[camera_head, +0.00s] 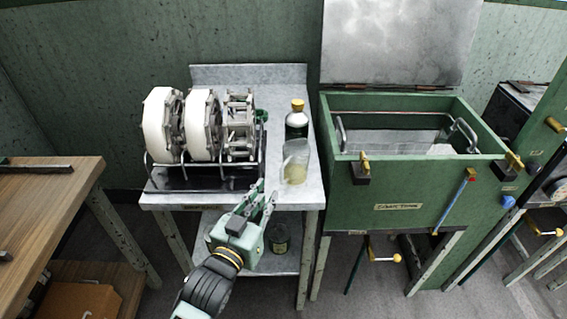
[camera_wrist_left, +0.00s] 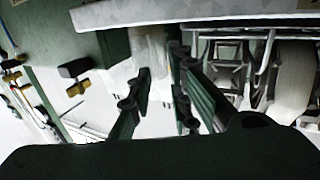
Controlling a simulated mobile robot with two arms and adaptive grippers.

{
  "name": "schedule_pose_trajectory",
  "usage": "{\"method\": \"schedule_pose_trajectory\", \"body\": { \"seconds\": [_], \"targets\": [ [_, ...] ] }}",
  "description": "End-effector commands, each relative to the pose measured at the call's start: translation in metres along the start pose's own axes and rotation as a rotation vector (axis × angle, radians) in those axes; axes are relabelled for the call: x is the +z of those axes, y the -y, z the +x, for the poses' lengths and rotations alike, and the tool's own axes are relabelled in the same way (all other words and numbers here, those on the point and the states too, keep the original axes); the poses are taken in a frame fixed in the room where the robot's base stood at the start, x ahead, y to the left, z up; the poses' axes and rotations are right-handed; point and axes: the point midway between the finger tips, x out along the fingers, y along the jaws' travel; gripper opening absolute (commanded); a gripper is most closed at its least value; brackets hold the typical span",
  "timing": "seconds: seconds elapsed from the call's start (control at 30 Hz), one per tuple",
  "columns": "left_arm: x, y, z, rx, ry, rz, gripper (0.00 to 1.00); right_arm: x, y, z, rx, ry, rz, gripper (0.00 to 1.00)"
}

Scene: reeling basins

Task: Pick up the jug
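The jug (camera_head: 296,162) is a small translucent vessel with pale yellow contents. It stands upright near the right front of the grey metal table (camera_head: 292,194). My left gripper (camera_head: 264,194) is in front of the table's front edge, left of the jug and nearer to me. Its fingers are apart with nothing between them, and they do not touch the jug. In the left wrist view, the fingers (camera_wrist_left: 160,78) are spread, and a pale translucent shape, likely the jug (camera_wrist_left: 150,48), is beyond them. My right gripper is not in view.
A dark bottle with a yellow cap (camera_head: 297,122) stands just behind the jug. A rack with white reels (camera_head: 203,125) fills the table's left. A green basin (camera_head: 400,200) with open lid stands to the right. A dark jar (camera_head: 279,240) sits on the lower shelf.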

Motion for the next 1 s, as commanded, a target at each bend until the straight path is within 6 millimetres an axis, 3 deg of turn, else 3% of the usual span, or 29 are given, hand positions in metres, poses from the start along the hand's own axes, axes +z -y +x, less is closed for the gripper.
{"method": "schedule_pose_trajectory", "body": {
  "seconds": [0.27, 0.7, 1.0],
  "targets": [
    [-0.010, -0.005, 0.019, 0.014, -0.039, 0.001, 0.18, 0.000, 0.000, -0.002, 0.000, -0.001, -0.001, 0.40],
    [-0.013, -0.006, 0.075, 0.015, -0.036, 0.000, 0.18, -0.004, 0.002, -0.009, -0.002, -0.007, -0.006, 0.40],
    [-0.012, -0.006, 0.082, 0.015, -0.036, 0.001, 0.18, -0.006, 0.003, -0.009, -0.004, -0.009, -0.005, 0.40]
  ]
}}
